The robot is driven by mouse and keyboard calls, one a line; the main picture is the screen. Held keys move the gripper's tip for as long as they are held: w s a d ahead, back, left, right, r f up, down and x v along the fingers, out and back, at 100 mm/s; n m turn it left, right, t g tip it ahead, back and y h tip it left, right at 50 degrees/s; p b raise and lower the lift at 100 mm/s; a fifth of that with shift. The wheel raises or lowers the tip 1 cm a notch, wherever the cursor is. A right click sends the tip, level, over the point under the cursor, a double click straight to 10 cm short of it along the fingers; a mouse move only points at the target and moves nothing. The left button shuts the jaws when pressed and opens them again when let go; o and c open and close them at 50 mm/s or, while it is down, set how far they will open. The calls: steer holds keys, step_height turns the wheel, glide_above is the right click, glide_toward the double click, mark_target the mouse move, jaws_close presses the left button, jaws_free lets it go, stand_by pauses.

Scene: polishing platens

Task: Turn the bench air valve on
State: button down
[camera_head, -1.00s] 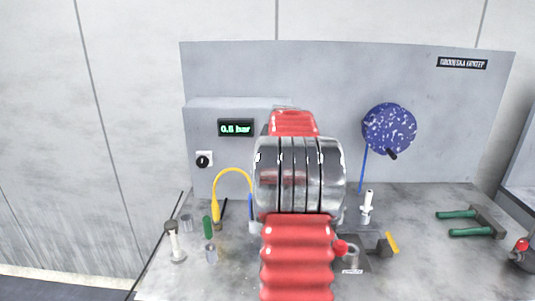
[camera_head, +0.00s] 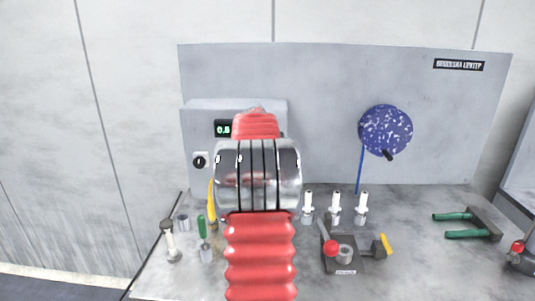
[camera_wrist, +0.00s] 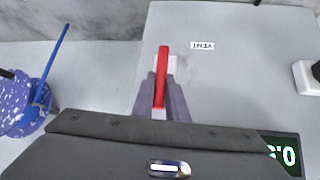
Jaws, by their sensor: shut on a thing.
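A red lever (camera_wrist: 162,65), which I take for the air valve's handle, stands out from the grey panel box in the wrist view. The fingers of my gripper (camera_wrist: 162,95) are closed around it. A small label that seems to read VENT, upside down here, is beside the lever. In the head view my arm hides the gripper and this lever. A pressure display (camera_head: 223,129) on the panel box shows 0.5, its right part covered by my arm; part of it shows upside down in the wrist view (camera_wrist: 284,153).
A black knob (camera_head: 200,161) sits left on the box. A blue speckled disc (camera_head: 386,131) hangs on the back panel. A black fixture with a red-knobbed lever (camera_head: 341,255), several white-topped fittings and green-handled pliers (camera_head: 467,224) stand on the bench.

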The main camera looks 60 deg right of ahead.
steer(key=shift+w+a+f, duration=0.15)
steer(key=shift+w+f, duration=0.05)
steer(key=shift+f, duration=0.3)
steer(key=c, duration=2)
jaws_free()
steer(key=shift+c, duration=0.2)
steer(key=o, duration=0.3)
steer(key=shift+r, duration=0.2)
steer(key=shift+s+r, duration=0.1)
steer(key=shift+r, duration=0.15)
steer(key=v, duration=1.3)
steer(key=shift+a, duration=0.15)
steer(key=shift+s, duration=0.1)
